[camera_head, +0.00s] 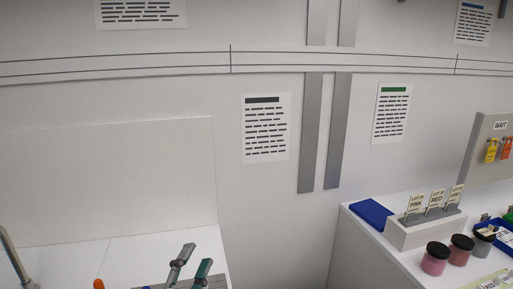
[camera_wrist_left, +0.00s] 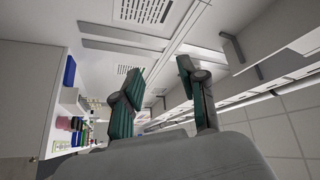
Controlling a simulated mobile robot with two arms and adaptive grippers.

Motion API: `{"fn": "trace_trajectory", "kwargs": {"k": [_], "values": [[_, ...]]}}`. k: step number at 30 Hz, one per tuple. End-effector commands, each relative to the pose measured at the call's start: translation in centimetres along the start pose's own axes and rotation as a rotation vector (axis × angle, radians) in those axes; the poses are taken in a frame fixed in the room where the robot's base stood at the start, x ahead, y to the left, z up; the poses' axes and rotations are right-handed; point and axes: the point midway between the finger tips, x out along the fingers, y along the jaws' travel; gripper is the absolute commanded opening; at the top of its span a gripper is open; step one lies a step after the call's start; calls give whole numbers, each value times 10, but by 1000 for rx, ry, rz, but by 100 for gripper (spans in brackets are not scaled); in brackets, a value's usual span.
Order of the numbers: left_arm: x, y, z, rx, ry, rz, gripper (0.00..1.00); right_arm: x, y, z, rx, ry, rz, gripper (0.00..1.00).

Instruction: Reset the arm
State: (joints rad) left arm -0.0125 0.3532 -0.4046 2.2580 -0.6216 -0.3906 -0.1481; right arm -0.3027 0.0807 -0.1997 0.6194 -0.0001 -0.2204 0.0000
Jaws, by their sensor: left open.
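My left gripper (camera_head: 193,262) shows at the bottom edge of the head view, its two grey and teal fingers pointing up and apart. In the left wrist view the same gripper (camera_wrist_left: 162,75) is open with nothing between its fingers. My right gripper is in neither view. A pink jar (camera_head: 435,260), a red jar (camera_head: 460,250) and a grey jar (camera_head: 483,243), all with dark lids, stand on the right counter, far from the left gripper.
A white worktop (camera_head: 135,262) is at lower left, with a curved metal tube (camera_head: 14,260) and an orange tip (camera_head: 98,284). A gap separates the two.

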Motion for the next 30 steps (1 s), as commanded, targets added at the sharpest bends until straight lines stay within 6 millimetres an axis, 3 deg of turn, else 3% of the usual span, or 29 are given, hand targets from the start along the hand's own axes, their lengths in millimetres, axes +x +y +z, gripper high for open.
{"fn": "trace_trajectory", "kwargs": {"k": [1,3,6,9,15,24,30], "values": [[-18,15,32,-113,-160,49,42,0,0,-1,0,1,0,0],[-48,38,71,-252,-371,119,42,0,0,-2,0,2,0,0],[-100,73,110,-421,-646,226,42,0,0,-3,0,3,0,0],[-153,102,130,-544,-864,324,42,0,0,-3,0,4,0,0],[-235,138,136,-698,-1163,478,42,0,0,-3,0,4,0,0],[-327,167,120,-831,-1468,659,42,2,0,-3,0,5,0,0],[-330,228,162,-820,-1478,671,42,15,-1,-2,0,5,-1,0]]}}
